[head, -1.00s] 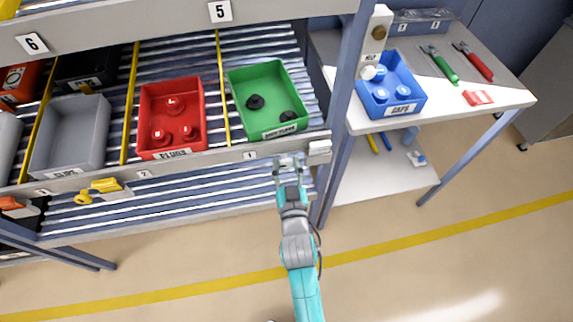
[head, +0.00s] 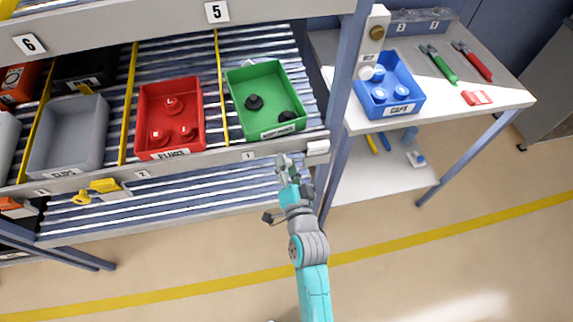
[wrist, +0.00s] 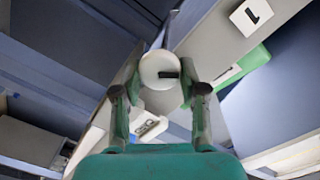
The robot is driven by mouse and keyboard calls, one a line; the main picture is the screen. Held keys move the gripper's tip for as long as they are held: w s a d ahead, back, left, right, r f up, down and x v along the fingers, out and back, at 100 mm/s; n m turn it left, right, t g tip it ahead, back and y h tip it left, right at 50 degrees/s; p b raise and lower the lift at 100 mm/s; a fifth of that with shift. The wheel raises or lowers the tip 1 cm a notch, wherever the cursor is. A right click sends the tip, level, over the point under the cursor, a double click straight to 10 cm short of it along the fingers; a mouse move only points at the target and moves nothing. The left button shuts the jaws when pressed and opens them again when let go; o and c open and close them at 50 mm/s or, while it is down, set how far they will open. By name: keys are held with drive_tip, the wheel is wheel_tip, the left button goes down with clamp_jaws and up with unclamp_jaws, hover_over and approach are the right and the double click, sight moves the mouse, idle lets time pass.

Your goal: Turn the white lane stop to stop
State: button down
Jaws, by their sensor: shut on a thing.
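The white lane stop (head: 317,148) is on the front rail of lane 1, near the right shelf post. In the wrist view its round white end (wrist: 158,68) with a short dark mark sits between my fingertips. My gripper (head: 285,164) is shut on it, one green finger on each side (wrist: 160,88). In the head view the fingers largely hide the held part. A white piece with dark marks (wrist: 150,125) shows between the fingers in the wrist view; its lettering cannot be read.
Above the rail stand a green bin (head: 238,105) and a red bin (head: 143,115). A yellow lane stop (head: 105,188) is at the left. A side table (head: 440,110) with a blue bin (head: 368,103) stands right of the shelf post (head: 345,110). Open floor lies in front.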

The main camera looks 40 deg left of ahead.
drive_tip(key=m, duration=0.3)
drive_tip(key=shift+g, duration=0.3)
drive_tip(key=shift+w+f+m+y, duration=0.15)
drive_tip(key=shift+m+y, duration=0.45)
drive_tip(key=shift+m, duration=1.3)
drive_tip(key=c, duration=0.7)
unclamp_jaws()
drive_tip(key=shift+o, duration=0.2)
drive_tip(key=shift+d, duration=0.15)
drive_tip(key=v, duration=1.2)
